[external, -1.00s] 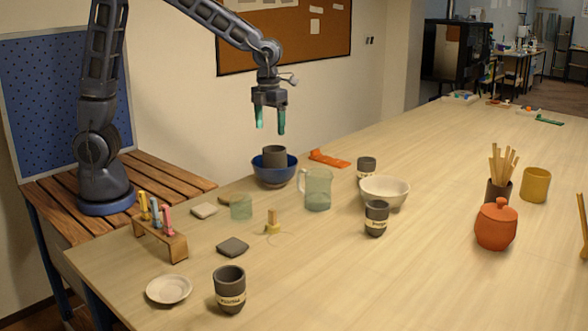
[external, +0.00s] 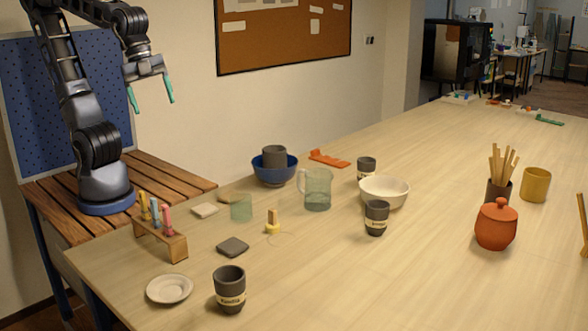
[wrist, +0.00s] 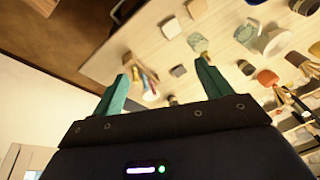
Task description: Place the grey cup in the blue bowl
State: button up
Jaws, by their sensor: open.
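The plain grey cup (external: 274,156) sits upright inside the blue bowl (external: 275,174) on the table, its rim standing above the bowl's rim. Its base is hidden by the bowl wall. My gripper (external: 155,101) is open and empty. It is raised well to the left of the bowl, above the wooden side bench and apart from everything on the table. In the wrist view the teal fingers of my gripper (wrist: 158,80) stand wide apart with nothing held between them.
Dark labelled cups (external: 376,218), a glass jug (external: 317,189), a white bowl (external: 384,191), an orange lidded jar (external: 496,225) and a wooden rack with coloured tools (external: 160,238) stand on the table. A small plate (external: 170,289) lies at the front left. The table's far part is mostly clear.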

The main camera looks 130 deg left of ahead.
jog(key=s+d+f+n+t, duration=0.1)
jog(key=s+d+n, duration=0.3)
jog(key=s, duration=0.3)
jog(key=shift+d+n+h, duration=0.3)
jog(key=shift+d+h, duration=0.1)
jog(key=shift+d, duration=0.1)
